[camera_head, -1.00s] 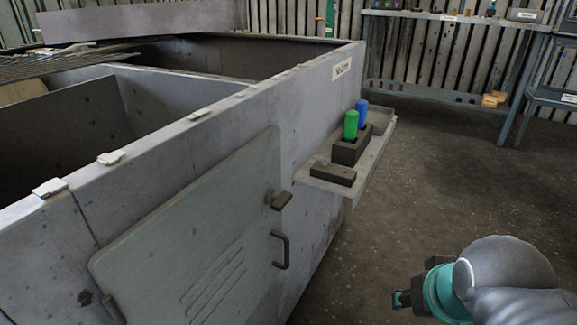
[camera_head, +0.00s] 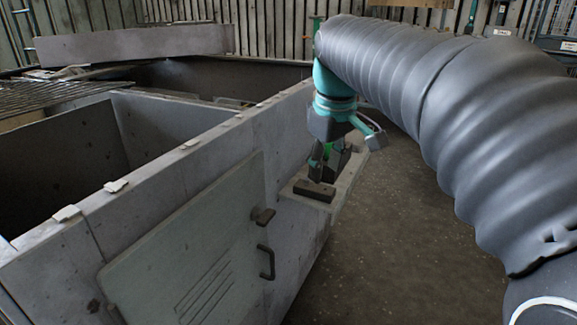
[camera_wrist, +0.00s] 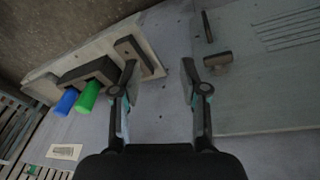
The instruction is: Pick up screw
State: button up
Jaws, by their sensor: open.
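My gripper (camera_head: 318,168) points down over the small shelf on the side of the grey housing. In the wrist view my gripper (camera_wrist: 159,75) has its two fingers apart with nothing between them. A low dark block (camera_head: 314,191) lies at the near end of the shelf; it also shows in the wrist view (camera_wrist: 140,58), just beyond the left finger, which partly covers it. I cannot make out a screw on it in either current view. It may be hidden by the finger or too small to tell.
The shelf (camera_head: 345,190) juts from the housing wall (camera_head: 220,150). In the wrist view a dark holder (camera_wrist: 85,74) carries a green handle (camera_wrist: 88,96) and a blue handle (camera_wrist: 66,101). A hatch door (camera_head: 190,240) has a protruding handle (camera_head: 268,262). The floor on the right is clear.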

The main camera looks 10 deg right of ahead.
jog(key=w+r+n+g+p, duration=0.2)
jog(key=w+r+n, duration=0.25)
jog(key=w, duration=0.75)
jog(key=b, duration=0.3)
send_over(306, 183)
jog(key=f, duration=0.8)
jog(key=shift+w+d+f, duration=0.2)
jog(key=shift+w+d, duration=0.15)
jog(key=shift+d, duration=0.05)
jog(key=shift+a+f+b, duration=0.15)
jog(key=shift+f+b, duration=0.2)
jog(key=shift+f, duration=1)
jog(key=shift+a+f+b, duration=0.15)
jog(key=shift+f+b, duration=0.2)
jog(key=shift+f, duration=0.95)
jog(key=shift+f, duration=0.2)
grip_shut()
